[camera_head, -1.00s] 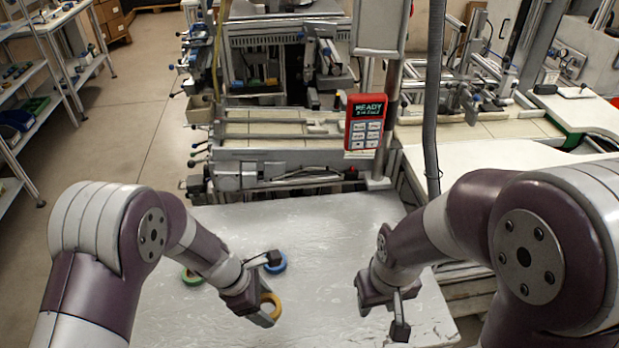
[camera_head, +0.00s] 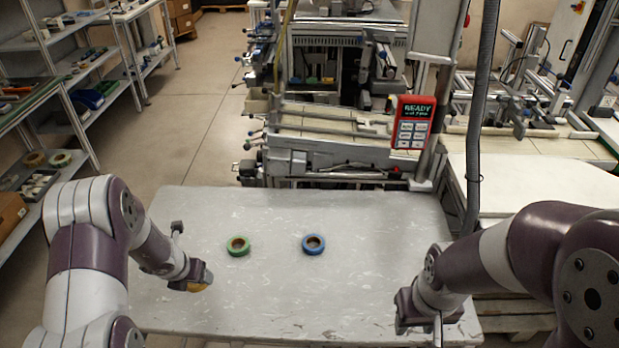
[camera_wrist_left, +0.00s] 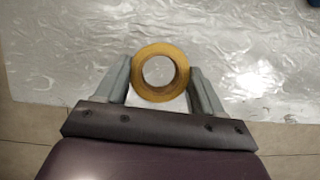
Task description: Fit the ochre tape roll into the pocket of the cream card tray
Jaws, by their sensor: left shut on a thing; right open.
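The ochre tape roll (camera_wrist_left: 160,50) is between the two fingers of my left gripper (camera_wrist_left: 162,75), which is shut on it. In the head view only a small part of the roll (camera_head: 199,288) shows under my left gripper (camera_head: 190,272), near the table's left part. In the wrist view the roll's ring faces the camera, with grey table seen through its hole. My right gripper (camera_head: 420,312) is open and empty at the table's right front. I cannot make out the cream card tray for certain; a pale compartmented tray (camera_head: 38,184) lies on the lower left shelf.
A green tape roll (camera_head: 238,246) and a blue tape roll (camera_head: 314,244) lie flat on the grey table (camera_head: 290,300). More rolls (camera_head: 60,158) lie on the left shelf. A red panel (camera_head: 411,122) stands behind the table. The table's middle front is clear.

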